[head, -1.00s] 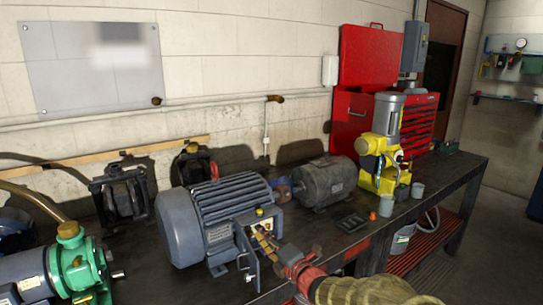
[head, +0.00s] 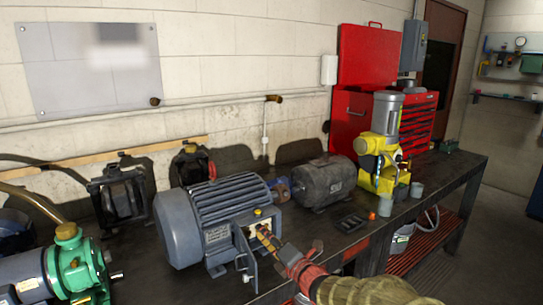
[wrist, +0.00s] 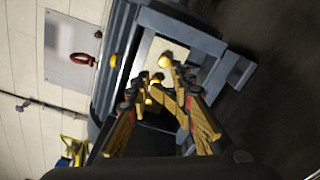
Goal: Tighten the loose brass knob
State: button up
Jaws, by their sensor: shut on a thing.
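A grey ribbed motor (head: 215,225) stands on the bench, and its open terminal box (head: 262,262) faces me. My gripper (head: 258,235) reaches into the box from the lower right. In the wrist view its yellow-and-black fingers (wrist: 160,82) close around a small brass knob (wrist: 155,79) inside the box, which the fingers partly hide. A second brass knob (wrist: 165,61) shows just beyond the fingertips, and another (wrist: 149,101) lies below. I cannot tell how far the held knob is screwed in.
A green pump (head: 75,265) stands at the left. A darker grey motor (head: 323,182) and a yellow machine (head: 380,160) stand to the right. A black tray (head: 350,223), an orange piece (head: 372,216) and grey cups lie near the bench's front edge. A red tool cabinet (head: 360,110) is behind.

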jog(key=shift+a+r, duration=0.15)
jog(key=m+p, duration=0.1)
jog(key=m, duration=0.2)
jog(key=shift+s, duration=0.1)
jog(key=shift+c, duration=0.8)
jog(key=m+p, duration=0.1)
jog(key=m, duration=0.1)
jog(key=shift+m, duration=0.3)
grip_shut()
jog(key=o, duration=0.6)
grip_release()
jog(key=shift+o, duration=0.2)
jog(key=b+v, duration=0.1)
jog(key=v, duration=0.6)
jog(key=shift+b, duration=0.35)
